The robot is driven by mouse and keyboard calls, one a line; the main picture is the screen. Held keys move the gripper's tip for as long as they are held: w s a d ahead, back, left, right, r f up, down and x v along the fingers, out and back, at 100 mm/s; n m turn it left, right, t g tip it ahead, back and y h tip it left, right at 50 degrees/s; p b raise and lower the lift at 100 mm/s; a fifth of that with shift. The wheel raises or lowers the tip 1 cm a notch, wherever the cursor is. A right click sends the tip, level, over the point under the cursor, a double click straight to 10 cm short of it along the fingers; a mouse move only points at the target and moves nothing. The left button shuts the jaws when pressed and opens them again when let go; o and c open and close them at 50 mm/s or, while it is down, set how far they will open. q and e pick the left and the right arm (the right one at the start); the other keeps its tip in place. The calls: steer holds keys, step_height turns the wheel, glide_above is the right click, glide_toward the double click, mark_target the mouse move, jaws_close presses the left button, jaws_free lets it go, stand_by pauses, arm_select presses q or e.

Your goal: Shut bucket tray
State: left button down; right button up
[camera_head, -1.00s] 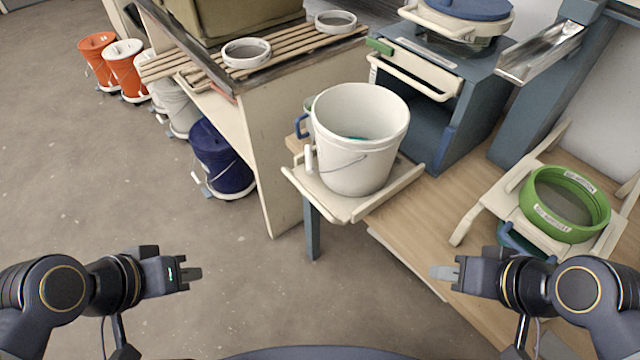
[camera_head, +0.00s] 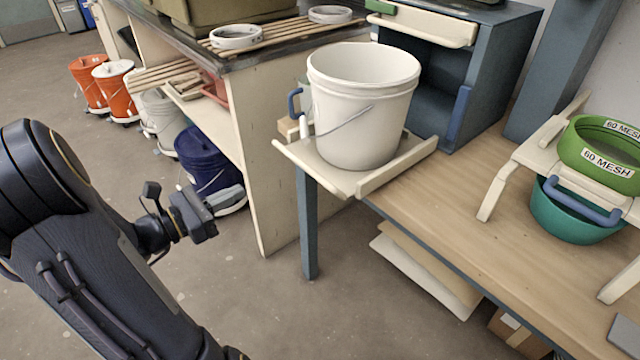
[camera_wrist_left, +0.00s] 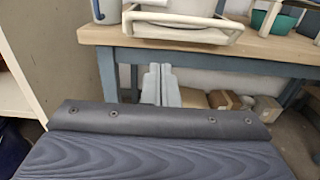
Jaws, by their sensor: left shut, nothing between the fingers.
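The bucket tray (camera_head: 288,153) is a cream sliding tray that sticks out past the front edge of the wooden bench, pulled out of the blue cabinet (camera_head: 484,60). A white bucket (camera_head: 362,120) with a wire handle stands upright on it. In the left wrist view the tray (camera_wrist_left: 190,36) is at the top, with only the bucket's base (camera_wrist_left: 180,6) showing. My left gripper (camera_head: 224,198) is shut and empty, left of the tray and lower than it, apart from it. Its closed fingers (camera_wrist_left: 160,84) point toward the bench front in the wrist view. My right gripper is out of view.
A cream shelf unit (camera_head: 300,110) stands left of the bench, with a dark blue bucket (camera_head: 205,160) beneath. A green sieve (camera_head: 603,155) sits on a stand at right. The bench top (camera_head: 470,200) between is clear. Open floor lies in front.

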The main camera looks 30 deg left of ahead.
arm_select(q)
steer(key=b+x, duration=0.1)
steer(key=x, duration=1.3)
steer(key=shift+b, duration=0.4)
steer(key=shift+a, duration=0.1)
steer(key=b+x, duration=0.2)
steer(key=x, duration=1.1)
steer(key=shift+a, duration=0.1)
